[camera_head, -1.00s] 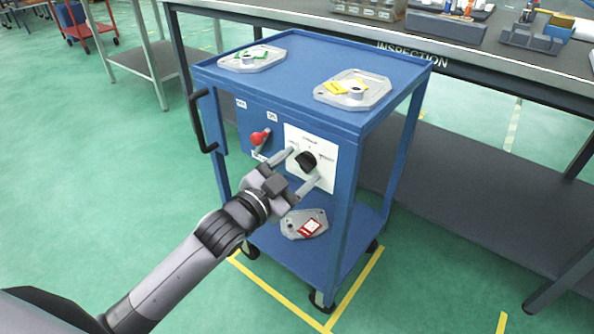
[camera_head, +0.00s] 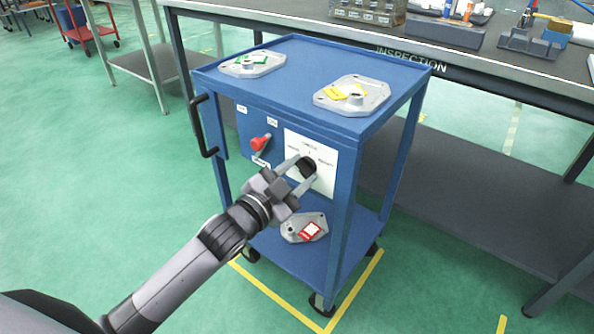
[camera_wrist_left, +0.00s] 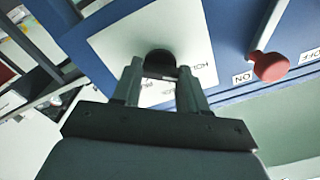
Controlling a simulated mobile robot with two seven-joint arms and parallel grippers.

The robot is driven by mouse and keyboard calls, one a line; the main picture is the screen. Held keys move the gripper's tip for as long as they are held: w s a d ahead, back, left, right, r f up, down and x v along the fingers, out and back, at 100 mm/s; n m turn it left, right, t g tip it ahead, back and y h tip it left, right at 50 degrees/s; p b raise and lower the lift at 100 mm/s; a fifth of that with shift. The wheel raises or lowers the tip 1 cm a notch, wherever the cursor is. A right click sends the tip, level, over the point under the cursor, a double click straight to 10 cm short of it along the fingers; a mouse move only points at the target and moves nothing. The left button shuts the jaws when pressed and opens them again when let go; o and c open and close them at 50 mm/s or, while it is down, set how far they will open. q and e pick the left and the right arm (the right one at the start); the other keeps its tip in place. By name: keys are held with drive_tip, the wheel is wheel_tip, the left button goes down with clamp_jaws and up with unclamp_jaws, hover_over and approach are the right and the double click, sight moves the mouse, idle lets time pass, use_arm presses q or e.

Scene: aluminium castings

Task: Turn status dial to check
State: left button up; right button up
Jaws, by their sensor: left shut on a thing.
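The status dial is a black knob (camera_head: 307,166) on a white label plate (camera_head: 325,151) on the front panel of the blue cart (camera_head: 290,75). My left gripper (camera_head: 300,175) is at the dial, its two fingers on either side of the knob and shut on it. In the left wrist view the black knob (camera_wrist_left: 160,60) shows between the two fingertips (camera_wrist_left: 158,75). The plate's lettering is too small or partly covered to read fully, so I cannot tell the dial's setting. My right gripper is not in view.
A red-knobbed lever (camera_head: 261,144) with ON and OFF labels is left of the plate. Castings with green (camera_head: 252,64) and yellow (camera_head: 352,95) tags lie on top; a red-tagged casting (camera_head: 304,228) lies on the lower shelf. The inspection bench (camera_head: 480,66) stands behind.

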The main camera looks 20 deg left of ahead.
use_arm(q)
drive_tip(key=shift+r+m+p, duration=0.15)
drive_tip(key=shift+m+p, duration=0.8)
drive_tip(key=shift+m, duration=0.25)
drive_tip(key=m+p, duration=0.1)
drive_tip(key=m, duration=0.1)
drive_tip(key=shift+m, duration=0.3)
drive_tip(key=shift+m+p, duration=0.55)
drive_tip(key=shift+m, duration=0.35)
drive_tip(key=shift+m+p, duration=0.4)
drive_tip(key=shift+m, duration=1.5)
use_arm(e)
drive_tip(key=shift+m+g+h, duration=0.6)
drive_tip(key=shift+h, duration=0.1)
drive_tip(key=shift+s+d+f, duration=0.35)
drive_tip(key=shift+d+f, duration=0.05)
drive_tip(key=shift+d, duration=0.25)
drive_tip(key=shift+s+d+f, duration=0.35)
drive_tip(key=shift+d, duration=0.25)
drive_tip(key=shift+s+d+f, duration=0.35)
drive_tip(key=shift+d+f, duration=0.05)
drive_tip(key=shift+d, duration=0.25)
use_arm(q)
drive_tip(key=o, duration=1.1)
drive_tip(key=shift+c, duration=0.2)
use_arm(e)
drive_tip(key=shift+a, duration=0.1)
